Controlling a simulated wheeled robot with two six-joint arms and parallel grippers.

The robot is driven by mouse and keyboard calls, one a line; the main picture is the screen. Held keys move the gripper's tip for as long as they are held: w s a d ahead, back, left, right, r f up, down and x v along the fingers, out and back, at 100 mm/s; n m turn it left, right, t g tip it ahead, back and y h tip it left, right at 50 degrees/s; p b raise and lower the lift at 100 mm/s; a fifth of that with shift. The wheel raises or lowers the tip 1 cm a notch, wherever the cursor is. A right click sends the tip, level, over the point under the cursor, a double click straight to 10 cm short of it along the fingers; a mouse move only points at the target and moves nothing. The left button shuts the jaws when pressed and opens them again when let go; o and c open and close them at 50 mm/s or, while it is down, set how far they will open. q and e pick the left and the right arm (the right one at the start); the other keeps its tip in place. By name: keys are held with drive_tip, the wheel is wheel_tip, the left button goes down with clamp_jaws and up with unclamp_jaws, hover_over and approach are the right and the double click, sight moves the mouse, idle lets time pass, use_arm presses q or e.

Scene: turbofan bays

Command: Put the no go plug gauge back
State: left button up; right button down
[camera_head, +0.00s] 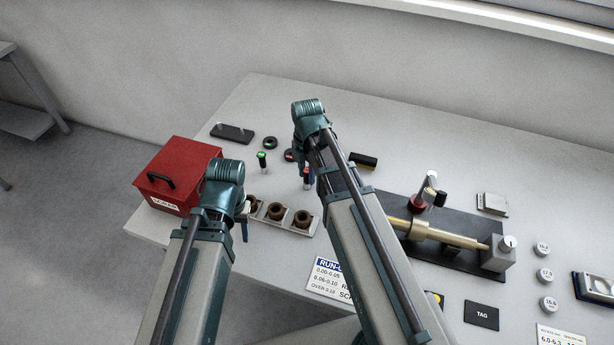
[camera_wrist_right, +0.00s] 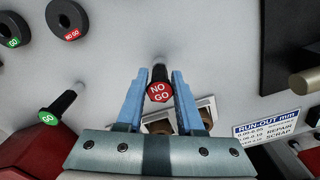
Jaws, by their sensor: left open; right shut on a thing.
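The no go plug gauge (camera_wrist_right: 160,88) has a black body and a red end marked NO GO. My right gripper (camera_wrist_right: 159,78) is shut on it, with one blue finger on each side. I cannot tell whether the gauge touches the table. The green-ended GO plug gauge (camera_head: 262,156) stands to its left and also shows in the right wrist view (camera_wrist_right: 58,107). My left gripper (camera_head: 244,215) is open beside the tray of brown bushings.
Two black ring gauges, GO (camera_wrist_right: 12,30) and NO GO (camera_wrist_right: 68,20), lie nearby. A dark block with two pins (camera_head: 232,133) lies at the back left. A red box (camera_head: 177,172) stands left, the bushing tray (camera_head: 300,227) in front, and a shaft fixture (camera_head: 450,237) right.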

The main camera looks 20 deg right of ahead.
use_arm(q)
drive_tip(key=shift+f, duration=0.2)
use_arm(e)
drive_tip(key=shift+f, duration=0.15)
use_arm(q)
drive_tip(key=shift+r, duration=0.1)
use_arm(e)
drive_tip(key=c, duration=0.5)
unclamp_jaws()
drive_tip(key=shift+c, duration=0.2)
use_arm(q)
drive_tip(key=shift+r, duration=0.15)
use_arm(e)
drive_tip(key=shift+r, duration=0.25)
wheel_tip(320, 180, up, 12)
drive_tip(key=p, duration=1.2)
use_arm(q)
wheel_tip(320, 180, up, 12)
use_arm(e)
drive_tip(key=s+a+m, duration=0.5)
drive_tip(key=s+m, duration=0.2)
drive_tip(key=m, duration=0.3)
drive_tip(key=s+a+m+h, duration=0.1)
drive_tip(key=s+a+m, duration=0.4)
drive_tip(key=m, duration=0.5)
drive_tip(key=shift+s+a, duration=0.25)
drive_tip(key=shift+s, duration=0.95)
